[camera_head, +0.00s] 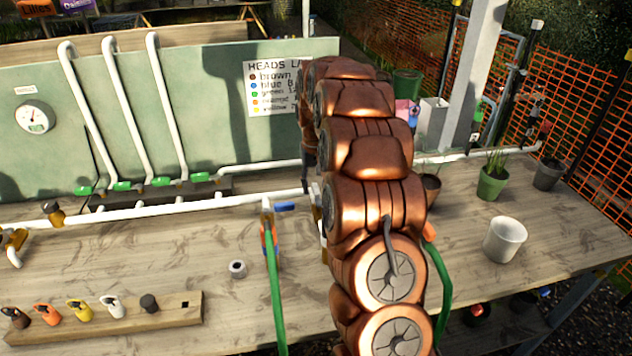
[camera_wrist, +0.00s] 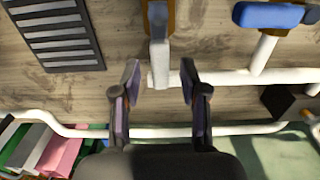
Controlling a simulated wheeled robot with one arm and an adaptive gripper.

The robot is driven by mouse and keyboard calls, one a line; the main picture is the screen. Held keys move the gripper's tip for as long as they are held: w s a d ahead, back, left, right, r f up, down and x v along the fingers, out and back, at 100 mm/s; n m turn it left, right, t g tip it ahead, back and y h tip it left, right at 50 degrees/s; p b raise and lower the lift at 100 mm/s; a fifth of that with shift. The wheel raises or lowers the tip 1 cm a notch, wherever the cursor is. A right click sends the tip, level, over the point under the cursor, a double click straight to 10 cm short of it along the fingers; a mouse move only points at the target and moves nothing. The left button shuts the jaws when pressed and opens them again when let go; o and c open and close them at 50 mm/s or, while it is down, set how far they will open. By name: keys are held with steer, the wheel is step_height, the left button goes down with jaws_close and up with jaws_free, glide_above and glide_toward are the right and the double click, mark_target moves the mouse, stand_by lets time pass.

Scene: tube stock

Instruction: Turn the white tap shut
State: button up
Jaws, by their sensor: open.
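The white tap (camera_wrist: 159,60) shows in the wrist view as a pale lever, with an orange-brown part behind its top end. The lever runs up and down in the picture, across the line of the white pipe (camera_wrist: 225,76). My gripper (camera_wrist: 160,72) is open, with one dark finger on each side of the lever's lower end. Gaps show between the lever and both fingers. Whether the fingertips are level with the lever in depth is unclear. In the head view my arm hides the gripper and this tap.
A blue lever (camera_wrist: 268,16) sits right of the white tap; it also shows in the head view (camera_head: 285,207). A dark slotted plate (camera_wrist: 58,35) lies upper left. A second pipe (camera_wrist: 150,132) runs behind the fingers. A rack (camera_head: 105,325) of coloured heads and a white pot (camera_head: 505,240) stand on the bench.

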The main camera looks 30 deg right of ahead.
steer(key=shift+f, duration=0.1)
steer(key=shift+c, duration=0.4)
jaws_close()
